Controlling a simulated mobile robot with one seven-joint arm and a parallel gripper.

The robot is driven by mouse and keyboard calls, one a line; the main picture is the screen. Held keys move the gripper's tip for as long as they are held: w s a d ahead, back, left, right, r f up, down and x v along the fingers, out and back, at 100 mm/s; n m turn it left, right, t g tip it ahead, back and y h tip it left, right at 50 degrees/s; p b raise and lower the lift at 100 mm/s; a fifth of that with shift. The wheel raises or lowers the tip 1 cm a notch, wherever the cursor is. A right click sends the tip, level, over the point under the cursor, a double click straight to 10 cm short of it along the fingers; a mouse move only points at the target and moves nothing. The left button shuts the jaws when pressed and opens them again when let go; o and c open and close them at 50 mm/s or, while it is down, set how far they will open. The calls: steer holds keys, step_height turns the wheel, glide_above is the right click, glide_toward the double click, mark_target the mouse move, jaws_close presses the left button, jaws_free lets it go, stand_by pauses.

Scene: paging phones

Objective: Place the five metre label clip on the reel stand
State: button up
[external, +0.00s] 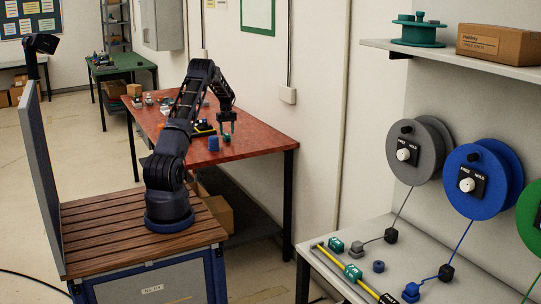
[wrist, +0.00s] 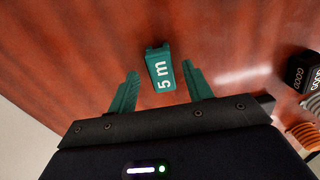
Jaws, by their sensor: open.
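The teal clip marked "5 m" (wrist: 160,72) lies on the red table in the wrist view, its text running sideways. No contact shows. In the external view my gripper (external: 228,125) points down over the red table, with the small teal clip (external: 227,139) just below it. I cannot tell which part is the reel stand; grey (external: 416,143) and blue (external: 492,172) reels hang at the right.
A blue object (external: 213,144) stands close left of the clip on the red table (external: 262,140). The grey bench (external: 410,265) holds a yellow strip, teal clips (external: 353,272) and corded blocks.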

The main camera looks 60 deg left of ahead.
mark_target(228, 134)
step_height(228, 134, up, 8)
steer(key=shift+w+f, duration=0.15)
steer(key=shift+f, duration=0.1)
